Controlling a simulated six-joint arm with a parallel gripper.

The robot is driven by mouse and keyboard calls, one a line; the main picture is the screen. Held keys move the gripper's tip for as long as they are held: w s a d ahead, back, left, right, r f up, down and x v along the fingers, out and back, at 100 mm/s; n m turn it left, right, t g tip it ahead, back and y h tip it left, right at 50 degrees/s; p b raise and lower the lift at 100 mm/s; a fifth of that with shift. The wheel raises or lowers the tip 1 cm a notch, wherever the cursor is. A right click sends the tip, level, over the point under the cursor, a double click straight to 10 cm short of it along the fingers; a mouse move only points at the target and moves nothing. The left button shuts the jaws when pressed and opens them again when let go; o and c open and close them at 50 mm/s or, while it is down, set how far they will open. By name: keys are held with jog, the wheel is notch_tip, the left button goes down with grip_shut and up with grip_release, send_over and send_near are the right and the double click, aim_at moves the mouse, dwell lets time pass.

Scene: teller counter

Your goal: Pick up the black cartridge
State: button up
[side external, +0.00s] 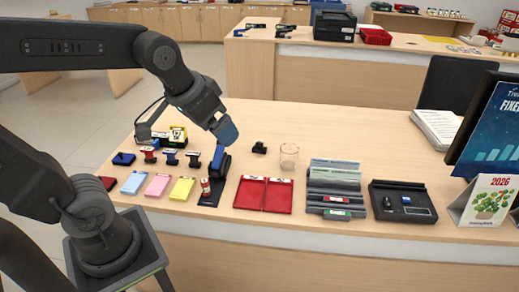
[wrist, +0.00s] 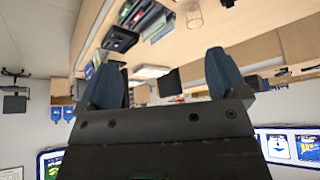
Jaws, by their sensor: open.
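The black cartridge (side external: 259,148) is a small dark block on the light wood counter, just left of a clear glass (side external: 289,156) in the side view. My gripper (side external: 227,133) is above the counter, up and left of the cartridge in that view and apart from it. In the wrist view my gripper (wrist: 163,72) has its two blue fingers spread wide with nothing held between them. A dark bit (wrist: 228,3) at the top edge there, beside the glass (wrist: 193,13), appears to be the cartridge, mostly cut off.
A blue upright item (side external: 219,164) stands close below my gripper. Several stamps and coloured pads are at left. The counter behind the cartridge is clear.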

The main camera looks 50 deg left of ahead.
jog(key=w+a+f+n+y, duration=0.1)
jog(key=w+a, duration=0.2)
jog(key=w, duration=0.3)
jog(key=w+a+n, duration=0.1)
jog(key=w+a, duration=0.2)
jog(key=w, duration=0.2)
jog(key=n+g+y, duration=0.1)
jog(key=n+g, duration=0.1)
jog(key=n, duration=0.2)
send_over(259, 142)
jog(key=s+d, duration=0.2)
jog(key=s, duration=0.1)
notch_tip(259, 142, down, 22)
jog(key=x, duration=0.7)
jog(key=shift+a+f, duration=0.15)
jog(key=shift+f, duration=0.1)
jog(key=shift+x, duration=3)
jog(key=c, duration=1)
